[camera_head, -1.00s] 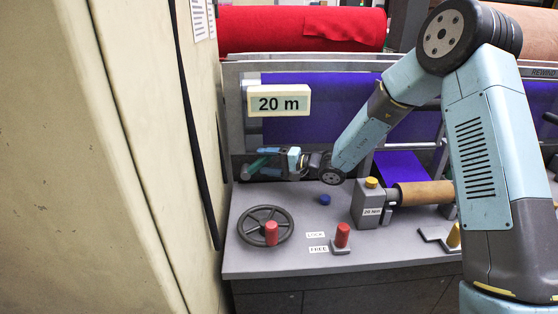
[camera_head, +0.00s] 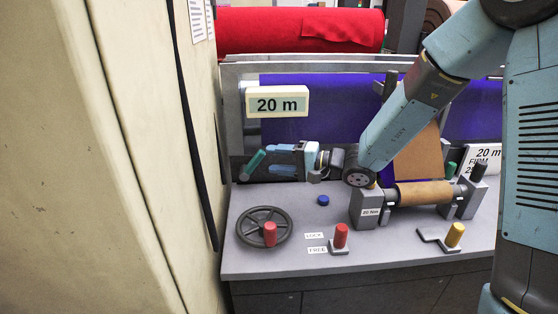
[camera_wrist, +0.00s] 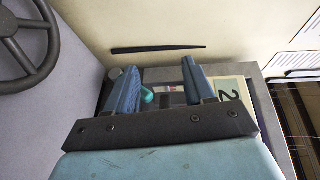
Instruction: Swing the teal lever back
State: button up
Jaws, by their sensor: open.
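The teal lever (camera_head: 254,163) stands tilted, its top leaning right, at the left end of the grey bench, below the "20 m" sign. My gripper (camera_head: 268,160) is just to the right of it, jaws open and pointing left at the lever. In the head view no finger clearly touches it. In the wrist view the rounded teal end of the lever (camera_wrist: 146,95) shows between my two spread fingers (camera_wrist: 160,75), nearer the left one. The rest of the lever is hidden there by that finger.
A black handwheel with a red knob (camera_head: 270,234), a blue button (camera_head: 323,200), a red lock lever (camera_head: 341,236) and a yellow-knobbed crank (camera_head: 454,235) are on the bench. A brown core (camera_head: 425,193) lies at right. A cream cabinet (camera_head: 90,150) borders the left.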

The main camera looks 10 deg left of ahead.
jog(key=shift+s+d, duration=0.1)
jog(key=shift+s, duration=0.05)
jog(key=s+d+r+t+h, duration=0.1)
jog(key=s+d+r+h, duration=0.3)
jog(key=d, duration=0.9)
jog(key=s+d+r+t+h, duration=0.2)
jog(key=s+d+r+h, duration=0.2)
jog(key=d, duration=0.9)
jog(key=s+d+r+t+h, duration=0.1)
jog(key=s+d+r+h, duration=0.3)
jog(key=s+d+h, duration=0.4)
jog(key=s+d, duration=0.3)
jog(key=d, duration=0.2)
jog(key=shift+s+d+h, duration=0.2)
jog(key=shift+d+h, duration=0.1)
jog(key=shift+h, duration=0.1)
jog(key=shift+d+r, duration=0.1)
jog(key=shift+c, duration=1)
